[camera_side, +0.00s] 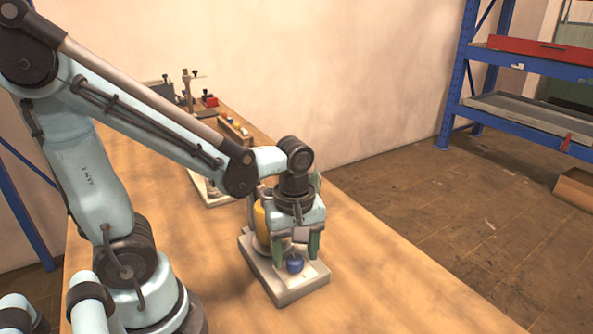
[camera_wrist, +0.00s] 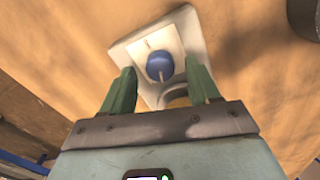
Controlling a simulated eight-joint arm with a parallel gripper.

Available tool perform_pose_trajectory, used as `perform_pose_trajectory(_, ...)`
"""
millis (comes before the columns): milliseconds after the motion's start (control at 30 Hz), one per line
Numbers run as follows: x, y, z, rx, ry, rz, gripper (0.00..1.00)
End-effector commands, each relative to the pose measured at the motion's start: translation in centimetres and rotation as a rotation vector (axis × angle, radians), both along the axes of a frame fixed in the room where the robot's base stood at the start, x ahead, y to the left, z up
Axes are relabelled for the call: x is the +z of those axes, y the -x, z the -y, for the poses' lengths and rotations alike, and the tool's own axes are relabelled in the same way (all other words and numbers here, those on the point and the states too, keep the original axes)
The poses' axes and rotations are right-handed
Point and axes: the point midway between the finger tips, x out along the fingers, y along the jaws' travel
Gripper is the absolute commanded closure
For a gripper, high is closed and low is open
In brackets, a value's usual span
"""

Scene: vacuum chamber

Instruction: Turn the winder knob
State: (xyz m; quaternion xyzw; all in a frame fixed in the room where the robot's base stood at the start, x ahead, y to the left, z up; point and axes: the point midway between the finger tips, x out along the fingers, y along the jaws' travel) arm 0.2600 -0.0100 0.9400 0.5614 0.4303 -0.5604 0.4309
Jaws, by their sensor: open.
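The winder knob (camera_side: 295,263) is a small round blue knob on a pale square base plate (camera_side: 284,290) on the table. In the wrist view the blue knob (camera_wrist: 160,66) carries a light pointer line and sits ahead of the fingers, roughly midway between them. A yellow cylinder (camera_side: 261,224) stands on the same base behind my gripper, partly hidden. My gripper (camera_side: 296,246) points down over the knob, its green fingers apart. In the wrist view the fingers of my gripper (camera_wrist: 160,90) are open with nothing between them; I cannot tell whether either touches the knob.
The wooden table (camera_side: 390,290) is clear to the right and front of the base. Other small devices (camera_side: 200,95) stand at the back left of the table. A blue shelf rack (camera_side: 530,70) stands beyond on the right. A dark round object (camera_wrist: 305,15) shows at the wrist view's upper right.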

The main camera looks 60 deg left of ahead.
Motion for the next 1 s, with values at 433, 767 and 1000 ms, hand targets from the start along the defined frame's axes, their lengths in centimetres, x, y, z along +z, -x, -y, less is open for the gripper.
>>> perform_pose_trajectory(433,-1.7,0.0,0.0,0.000,0.000,0.000,0.40)
perform_pose_trajectory(767,-1.6,0.0,0.0,0.000,0.000,0.000,0.64)
perform_pose_trajectory(1000,-1.6,0.0,0.0,0.000,0.000,0.000,0.96)
